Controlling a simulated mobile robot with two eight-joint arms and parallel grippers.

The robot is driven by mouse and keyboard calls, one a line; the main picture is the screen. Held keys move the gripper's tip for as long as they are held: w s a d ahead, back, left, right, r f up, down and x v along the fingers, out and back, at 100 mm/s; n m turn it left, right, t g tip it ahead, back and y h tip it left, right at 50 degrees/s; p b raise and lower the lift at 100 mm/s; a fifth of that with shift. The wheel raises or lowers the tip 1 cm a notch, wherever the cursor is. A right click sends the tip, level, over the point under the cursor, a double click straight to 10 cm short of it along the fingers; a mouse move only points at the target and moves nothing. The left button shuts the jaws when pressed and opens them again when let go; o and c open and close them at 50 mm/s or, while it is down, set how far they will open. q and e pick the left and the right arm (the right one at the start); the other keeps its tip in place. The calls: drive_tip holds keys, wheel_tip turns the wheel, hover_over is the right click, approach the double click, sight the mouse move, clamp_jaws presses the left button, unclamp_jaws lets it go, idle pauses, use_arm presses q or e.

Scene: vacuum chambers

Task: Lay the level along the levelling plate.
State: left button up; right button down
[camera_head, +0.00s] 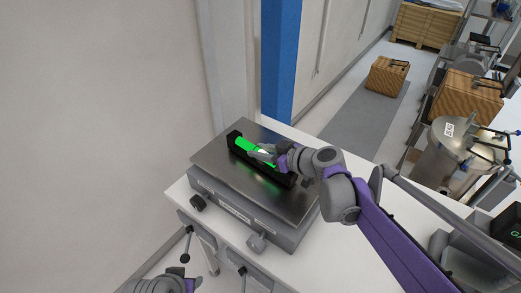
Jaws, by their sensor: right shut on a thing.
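The level is a black bar (279,178) with a bright green strip along its top (244,144). It is at the levelling plate, a dark metal slab (220,158) on a grey base, and runs from upper left to lower right. My right gripper (262,153) is shut on the level near its middle and hides part of it. I cannot tell whether the level touches the plate or is held just above it. A piece of my left arm (155,286) shows at the bottom edge; its gripper is not in view.
The plate's grey base has knobs (257,243) along its front and stands on a white bench (367,174). A blue column (280,60) and a pale wall stand behind. A metal chamber (445,160) and wooden crates (386,76) are at the right.

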drive_tip(key=shift+f, duration=0.3)
drive_tip(key=shift+c, duration=2.4)
unclamp_jaws()
drive_tip(key=v, duration=1.1)
drive_tip(key=shift+a, duration=0.1)
